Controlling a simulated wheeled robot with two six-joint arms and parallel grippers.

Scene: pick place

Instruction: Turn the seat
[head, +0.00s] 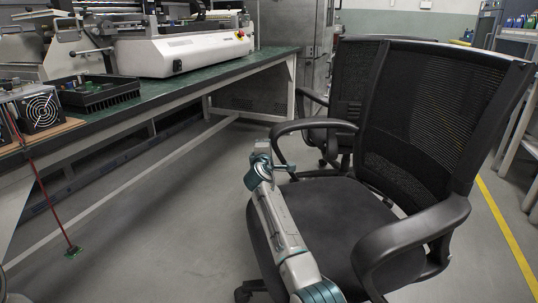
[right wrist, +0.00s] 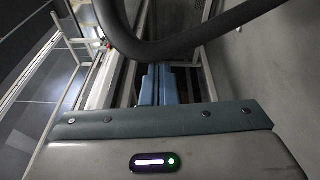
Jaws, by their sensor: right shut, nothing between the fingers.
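A black office chair stands at the right of the head view, with its dark seat (head: 335,208) and mesh backrest (head: 425,115). Its near armrest (head: 412,238) is at the lower right and its far armrest (head: 285,130) is beyond my gripper. My right arm reaches across the seat's left side. My right gripper (head: 288,168) is close to the far armrest, shut and empty. In the right wrist view, the shut fingers (right wrist: 158,85) point at the curved black armrest (right wrist: 190,38), which crosses close to them. I cannot tell whether they touch. My left gripper is not in view.
A green-topped workbench (head: 220,70) with a white machine (head: 185,50) and a fan unit (head: 40,110) runs along the left. A second black chair (head: 350,80) stands behind the first. Grey floor (head: 170,225) is clear between bench and chair.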

